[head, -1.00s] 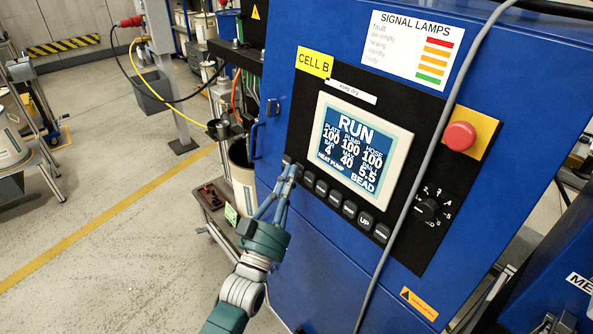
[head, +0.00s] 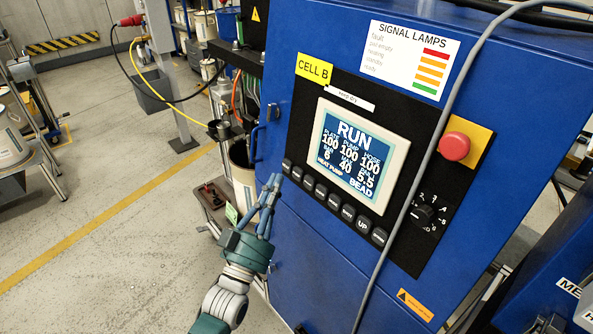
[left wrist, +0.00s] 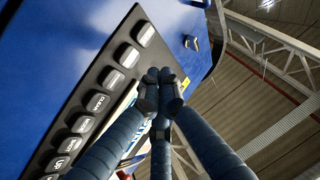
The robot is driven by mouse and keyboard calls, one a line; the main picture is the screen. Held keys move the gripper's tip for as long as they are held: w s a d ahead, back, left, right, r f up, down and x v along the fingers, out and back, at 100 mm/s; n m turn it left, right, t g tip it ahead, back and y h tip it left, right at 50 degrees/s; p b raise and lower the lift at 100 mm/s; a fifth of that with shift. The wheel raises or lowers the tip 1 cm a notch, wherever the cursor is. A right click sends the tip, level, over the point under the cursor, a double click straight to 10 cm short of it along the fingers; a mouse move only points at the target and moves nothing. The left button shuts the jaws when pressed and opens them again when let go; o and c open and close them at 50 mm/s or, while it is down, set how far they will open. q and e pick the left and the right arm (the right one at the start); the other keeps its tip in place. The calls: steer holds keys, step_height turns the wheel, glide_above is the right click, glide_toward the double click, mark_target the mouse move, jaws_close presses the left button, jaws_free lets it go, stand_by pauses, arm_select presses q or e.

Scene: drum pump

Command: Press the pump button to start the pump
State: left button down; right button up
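A row of dark buttons (head: 321,191) runs along the lower edge of the black control panel, under a screen (head: 358,156). The screen reads RUN, with PLATE, PUMP and HOSE at 100 and a 6 at lower left. HEAT and PUMP labels sit at the screen's bottom left; I cannot read the button caps at the row's left end. My left gripper (head: 273,182) is left of and below that end, apart from the buttons. In the left wrist view its fingertips (left wrist: 160,82) are together and empty, beside the button row (left wrist: 97,102). My right gripper is not in view.
A red emergency button (head: 455,146) and a rotary knob (head: 424,213) are on the panel's right. A grey cable (head: 406,203) hangs across the cabinet front. A drum (head: 243,180) stands on a cart left of the cabinet.

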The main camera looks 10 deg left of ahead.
arm_select(q)
steer(key=shift+s+a+r+p, duration=0.15)
steer(key=shift+s+a, duration=0.2)
steer(key=shift+s, duration=0.1)
steer(key=shift+s+a+r+p, duration=0.1)
steer(key=shift+s+a+p, duration=0.05)
steer(key=shift+s+a, duration=0.25)
steer(key=shift+f, duration=0.1)
steer(key=s+f+g+y+b, duration=0.1)
steer(key=s+f+g, duration=0.3)
steer(key=f, duration=1.1)
steer(key=s+a+f+g+y, duration=0.1)
steer(key=s+f+g, duration=0.25)
steer(key=f, duration=1.25)
steer(key=s+f+g+b, duration=0.1)
steer(key=s+f+g, duration=0.25)
steer(key=f, duration=1.15)
steer(key=s+a+f+g+y, duration=0.15)
steer(key=s+f+g, duration=0.45)
steer(key=s+f, duration=1.2)
steer(key=s+a+f+g, duration=0.1)
steer(key=s+f+g, duration=0.1)
steer(key=s, duration=0.7)
steer(key=s+a+f+g+b, duration=0.1)
steer(key=s+a+f+g, duration=0.1)
steer(key=s, duration=0.8)
steer(key=shift+s+f+n+g, duration=0.3)
steer(key=shift+f+g, duration=0.1)
steer(key=shift+f, duration=0.3)
